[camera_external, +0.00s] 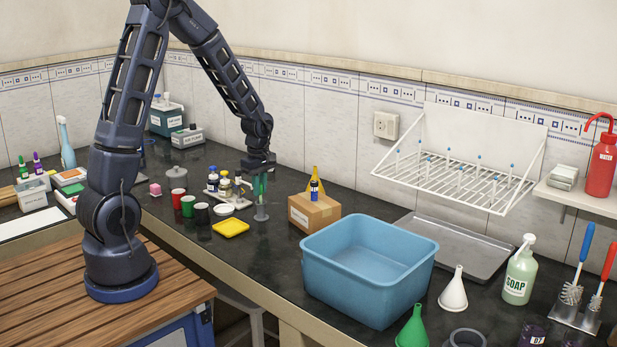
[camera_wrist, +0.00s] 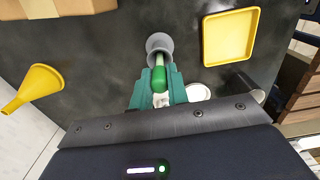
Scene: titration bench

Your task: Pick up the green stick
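The green stick (camera_wrist: 159,78) stands between the two teal fingers of my gripper (camera_wrist: 158,90) in the wrist view. It has a pale section below its green top, and its lower end reaches toward the round grey holder (camera_wrist: 160,44). The fingers lie close on both sides of the stick; whether they press on it cannot be made out. In the external view my gripper (camera_external: 259,184) points straight down over the grey holder (camera_external: 261,213) on the dark bench. The stick is hard to separate from the green fingers there.
A yellow tray (camera_external: 231,228) lies in front left of the holder. A cardboard box (camera_external: 313,212) stands to the right, with a yellow funnel (camera_wrist: 36,88) behind it. Bottles (camera_external: 226,186) and colored cups (camera_external: 188,205) crowd the left. A blue basin (camera_external: 368,268) stands farther right.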

